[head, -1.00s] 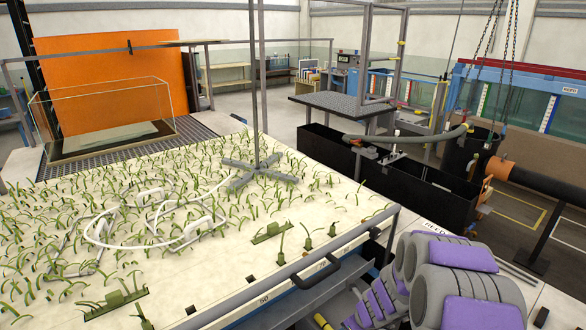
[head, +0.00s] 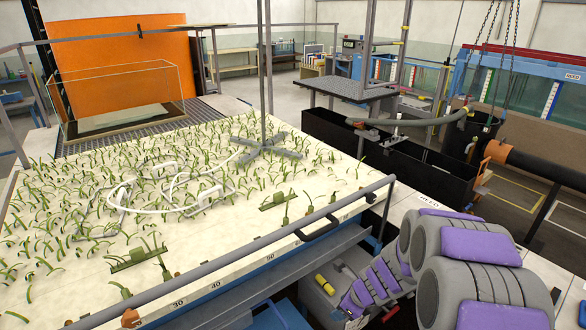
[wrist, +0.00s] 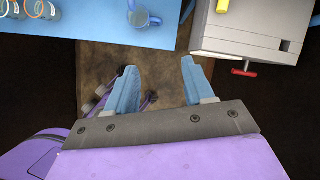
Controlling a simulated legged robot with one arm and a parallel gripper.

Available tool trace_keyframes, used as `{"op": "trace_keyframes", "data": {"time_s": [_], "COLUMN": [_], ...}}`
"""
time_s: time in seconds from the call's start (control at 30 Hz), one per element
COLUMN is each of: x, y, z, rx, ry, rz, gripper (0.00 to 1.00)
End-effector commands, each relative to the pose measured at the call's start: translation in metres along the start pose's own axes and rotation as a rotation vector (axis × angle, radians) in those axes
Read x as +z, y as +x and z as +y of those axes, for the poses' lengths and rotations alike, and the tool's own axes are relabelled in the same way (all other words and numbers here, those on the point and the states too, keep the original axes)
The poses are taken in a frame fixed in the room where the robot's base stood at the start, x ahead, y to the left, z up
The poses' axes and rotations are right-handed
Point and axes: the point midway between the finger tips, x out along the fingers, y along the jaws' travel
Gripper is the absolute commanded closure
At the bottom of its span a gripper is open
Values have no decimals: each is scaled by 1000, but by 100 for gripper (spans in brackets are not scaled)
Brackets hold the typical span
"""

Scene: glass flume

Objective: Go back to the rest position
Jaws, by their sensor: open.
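My gripper (wrist: 158,88) shows in the wrist view with its two blue fingers spread apart. Nothing is between them. Below the fingers the view shows a brown floor patch (wrist: 150,62). In the head view my purple and grey arm is folded at the lower right, beside the planted bed; the gripper itself cannot be made out there.
The planted bed (head: 100,282) with green strips and white hoses fills the left and middle. A grey rail (head: 240,250) runs along its near edge. A grey box (wrist: 250,30) with a red handle and a blue surface (wrist: 100,18) lie close to my gripper.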

Motion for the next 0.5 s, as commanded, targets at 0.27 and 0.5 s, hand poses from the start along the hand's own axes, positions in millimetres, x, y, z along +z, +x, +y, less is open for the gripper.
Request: {"op": "trace_keyframes", "data": {"time_s": [0.27,0.5], "x": [27,29], "y": [-47,-107], "z": [49,119], "rx": [79,190], "ry": [-399,-918], "rz": [-39,-55], "gripper": [47,47]}}
